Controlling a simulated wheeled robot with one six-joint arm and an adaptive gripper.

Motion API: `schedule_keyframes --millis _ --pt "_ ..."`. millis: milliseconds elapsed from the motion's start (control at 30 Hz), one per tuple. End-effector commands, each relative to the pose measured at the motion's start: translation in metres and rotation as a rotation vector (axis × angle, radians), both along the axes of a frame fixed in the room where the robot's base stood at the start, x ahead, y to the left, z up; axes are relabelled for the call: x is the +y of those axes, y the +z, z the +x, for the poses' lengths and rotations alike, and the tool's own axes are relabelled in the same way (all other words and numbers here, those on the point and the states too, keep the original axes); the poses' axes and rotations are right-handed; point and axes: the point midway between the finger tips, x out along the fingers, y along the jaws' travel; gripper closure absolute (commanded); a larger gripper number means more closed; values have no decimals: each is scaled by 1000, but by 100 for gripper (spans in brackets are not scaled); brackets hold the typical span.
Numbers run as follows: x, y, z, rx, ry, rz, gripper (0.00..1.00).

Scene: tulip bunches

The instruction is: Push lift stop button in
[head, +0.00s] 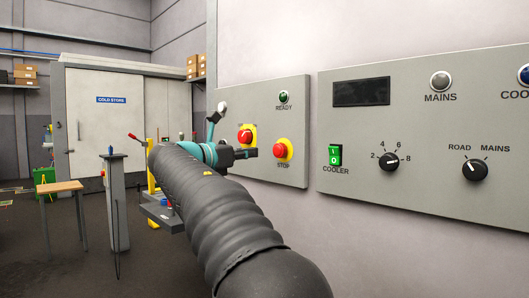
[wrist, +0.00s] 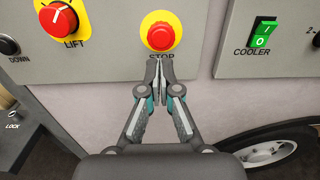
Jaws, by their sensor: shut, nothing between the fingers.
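The stop button (wrist: 161,36) is a red mushroom button on a round yellow plate, above the STOP label. In the head view the stop button (head: 281,150) sits at the lower right of the left grey panel. My gripper (wrist: 160,64) is shut and empty. In the wrist view its fingertips are just below the button, over part of the STOP label. In the head view my gripper (head: 253,153) is left of the button, pointing at it. The button's face is uncovered in the wrist view. I cannot tell the exact gap between fingertips and panel.
The red LIFT knob (wrist: 59,18) on a yellow plate is left of the stop button. The READY lamp (head: 284,97) is above. The green COOLER switch (wrist: 263,34) is on the panel to the right. A wheel (wrist: 265,152) shows below the panels.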

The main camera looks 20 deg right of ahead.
Motion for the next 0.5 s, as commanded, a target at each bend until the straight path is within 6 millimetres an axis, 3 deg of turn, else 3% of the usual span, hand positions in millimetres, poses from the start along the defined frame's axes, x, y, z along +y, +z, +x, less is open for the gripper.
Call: schedule_keyframes --millis 200,500 --pt "36 0 -12 0 3 0 100" --pt "50 0 -18 0 -3 0 100"
